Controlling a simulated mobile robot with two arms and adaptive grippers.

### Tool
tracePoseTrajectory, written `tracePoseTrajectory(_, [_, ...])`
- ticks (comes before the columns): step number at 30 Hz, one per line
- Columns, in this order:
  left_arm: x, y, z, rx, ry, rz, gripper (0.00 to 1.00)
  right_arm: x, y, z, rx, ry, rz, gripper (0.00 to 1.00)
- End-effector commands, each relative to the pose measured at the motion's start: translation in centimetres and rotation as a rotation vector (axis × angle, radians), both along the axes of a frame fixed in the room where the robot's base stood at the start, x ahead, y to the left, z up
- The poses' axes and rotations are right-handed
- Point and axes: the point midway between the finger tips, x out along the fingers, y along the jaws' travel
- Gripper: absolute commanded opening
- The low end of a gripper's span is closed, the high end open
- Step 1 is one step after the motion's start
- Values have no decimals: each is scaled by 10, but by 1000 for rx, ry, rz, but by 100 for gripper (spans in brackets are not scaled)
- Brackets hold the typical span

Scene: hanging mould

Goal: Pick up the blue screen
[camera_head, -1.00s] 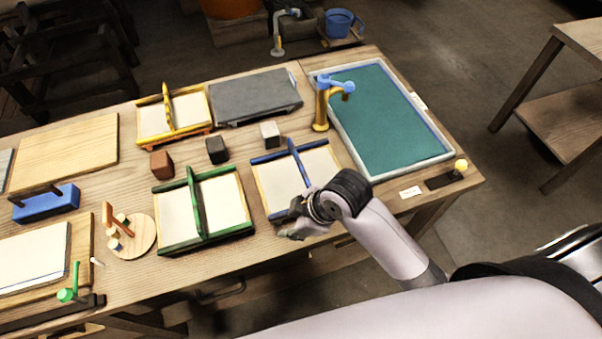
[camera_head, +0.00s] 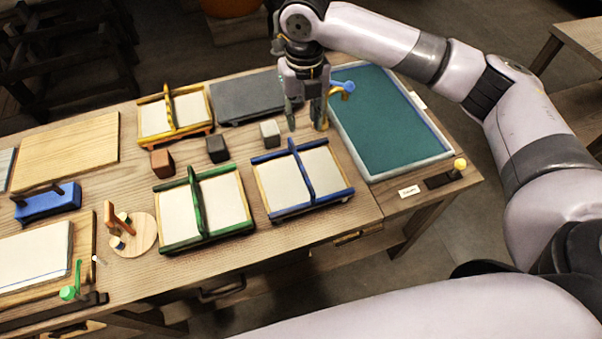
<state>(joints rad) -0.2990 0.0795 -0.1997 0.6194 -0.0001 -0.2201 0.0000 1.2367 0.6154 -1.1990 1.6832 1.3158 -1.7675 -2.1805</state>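The blue screen (camera_head: 326,176) lies flat on the wooden table, right of the green one. It has a blue frame, two pale panels and a raised blue bar across its middle. My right gripper (camera_head: 306,122) points down just beyond the bar's far end in the picture. Its two fingers are apart with nothing visible between them. I cannot tell its exact height above the table. The blue screen is fully visible and appears apart from the gripper. My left gripper is not in view.
The green screen (camera_head: 225,203) and yellow screen (camera_head: 187,112) stand nearby. A grey slab (camera_head: 240,98) and a teal-filled tray (camera_head: 385,125) with a yellow-and-blue tap (camera_head: 343,88) are close to the gripper.

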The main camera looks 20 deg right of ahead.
Motion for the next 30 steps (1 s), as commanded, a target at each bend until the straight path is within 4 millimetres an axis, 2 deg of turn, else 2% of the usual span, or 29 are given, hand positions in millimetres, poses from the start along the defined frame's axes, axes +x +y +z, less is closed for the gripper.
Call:
tracePoseTrajectory(5, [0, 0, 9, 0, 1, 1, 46, -1, -1, -28, -3, 8, 4, 33])
tracePoseTrajectory(15, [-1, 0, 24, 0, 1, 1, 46, -1, 0, -99, -1, 4, 3, 33])
tracePoseTrajectory(25, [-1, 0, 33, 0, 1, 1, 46, -1, 3, -126, -1, 4, 4, 33])
tracePoseTrajectory(30, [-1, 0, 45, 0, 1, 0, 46, -2, 7, -152, -1, 4, 2, 33])
